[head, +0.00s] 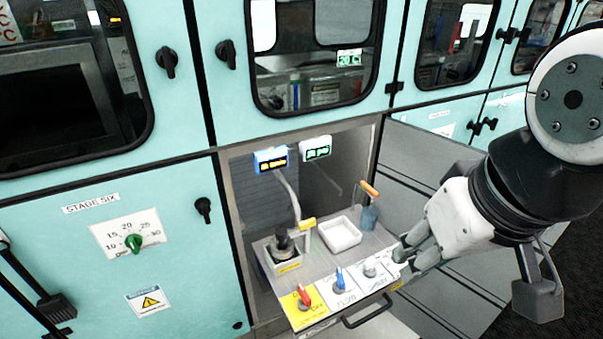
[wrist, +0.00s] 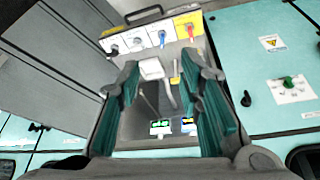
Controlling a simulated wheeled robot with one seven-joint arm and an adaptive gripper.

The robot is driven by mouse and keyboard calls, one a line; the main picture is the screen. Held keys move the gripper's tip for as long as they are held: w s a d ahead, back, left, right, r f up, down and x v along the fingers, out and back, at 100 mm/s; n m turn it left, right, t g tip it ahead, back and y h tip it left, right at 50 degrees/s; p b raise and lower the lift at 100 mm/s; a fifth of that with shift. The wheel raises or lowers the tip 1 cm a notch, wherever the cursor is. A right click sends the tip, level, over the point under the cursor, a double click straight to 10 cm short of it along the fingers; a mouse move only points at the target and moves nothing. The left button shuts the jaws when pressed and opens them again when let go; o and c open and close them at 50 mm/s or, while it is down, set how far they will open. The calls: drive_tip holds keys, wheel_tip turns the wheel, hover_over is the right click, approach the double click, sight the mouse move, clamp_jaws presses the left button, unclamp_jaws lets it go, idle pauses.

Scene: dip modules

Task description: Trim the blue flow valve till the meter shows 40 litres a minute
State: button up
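The blue valve handle (head: 340,280) sits in the middle of the labelled front row on the pulled-out shelf. It also shows in the wrist view (wrist: 162,38), beyond my fingertips. A blue-framed meter with amber digits (head: 271,160) and a white-framed meter with green digits (head: 316,149) hang at the back of the bay. Their digits are too small to read, and I cannot tell which shows flow. My gripper (wrist: 160,65) is open and empty, with its teal-padded fingers apart. In the head view my gripper (head: 402,255) is right of the blue valve, beside the grey-white knob.
A red valve (head: 304,295) on a yellow plate is left of the blue one, and a grey-white knob (head: 371,267) is right. Behind them are a white tray (head: 340,234), a black fitting in a holder (head: 285,247) and an orange-handled tool (head: 369,200). A black handle (head: 367,311) fronts the shelf.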

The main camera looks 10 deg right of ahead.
idle(0.4)
drive_tip(key=m+g+b, duration=0.1)
drive_tip(key=g+b, duration=0.3)
drive_tip(key=b, duration=1.1)
hover_over(341, 276)
wheel_tip(341, 276, down, 24)
wheel_tip(341, 276, down, 14)
drive_tip(key=b, duration=0.3)
drive_tip(key=shift+w+b, duration=0.1)
drive_tip(key=shift+b, duration=0.3)
clamp_jaws()
